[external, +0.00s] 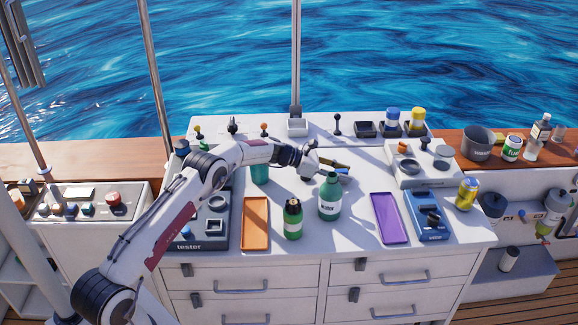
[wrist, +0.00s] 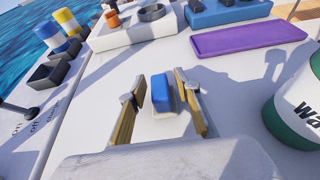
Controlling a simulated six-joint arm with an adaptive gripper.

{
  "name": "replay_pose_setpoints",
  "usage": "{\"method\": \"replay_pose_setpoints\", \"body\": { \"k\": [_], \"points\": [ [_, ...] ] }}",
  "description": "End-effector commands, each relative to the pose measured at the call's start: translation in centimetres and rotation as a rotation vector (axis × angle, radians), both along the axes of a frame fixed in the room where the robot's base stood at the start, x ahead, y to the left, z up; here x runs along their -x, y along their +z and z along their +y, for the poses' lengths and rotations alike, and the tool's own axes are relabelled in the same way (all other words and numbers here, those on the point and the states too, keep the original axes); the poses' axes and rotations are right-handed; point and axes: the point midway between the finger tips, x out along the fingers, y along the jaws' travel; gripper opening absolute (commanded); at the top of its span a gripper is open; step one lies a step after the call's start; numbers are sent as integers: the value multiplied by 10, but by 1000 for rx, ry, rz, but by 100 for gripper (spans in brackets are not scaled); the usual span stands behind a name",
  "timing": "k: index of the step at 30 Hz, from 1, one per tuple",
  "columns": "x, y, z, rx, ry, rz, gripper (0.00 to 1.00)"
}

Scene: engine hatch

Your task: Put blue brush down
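My gripper (wrist: 160,82) is open, with its two yellowish fingers apart. The blue brush (wrist: 163,97) lies between them, with a blue top over a pale lower part. White surface shows on both sides of the brush, and neither finger appears to touch it. It seems to rest on the white worktop (wrist: 220,75). In the external view my gripper (external: 335,166) is low over the worktop behind the green water bottle. The blue brush (external: 344,179) shows only as a small patch beneath the fingers, partly hidden.
The green water bottle (external: 330,197) and a smaller green bottle (external: 293,220) stand in front. An orange tray (external: 256,223) lies left and a purple tray (external: 389,218) right. A white panel with a knob (external: 421,162) stands at right. Clear worktop lies between the gripper and panel.

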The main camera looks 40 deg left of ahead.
Motion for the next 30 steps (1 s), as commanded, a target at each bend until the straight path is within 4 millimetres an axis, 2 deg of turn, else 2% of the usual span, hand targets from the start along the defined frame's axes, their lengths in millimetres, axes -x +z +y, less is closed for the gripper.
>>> {"method": "replay_pose_setpoints", "body": {
  "k": [11, 30],
  "points": [
    [6, 7, 7, 0, 1, 0, 32],
    [43, 29, 45, 0, 1, 0, 32]
  ]
}}
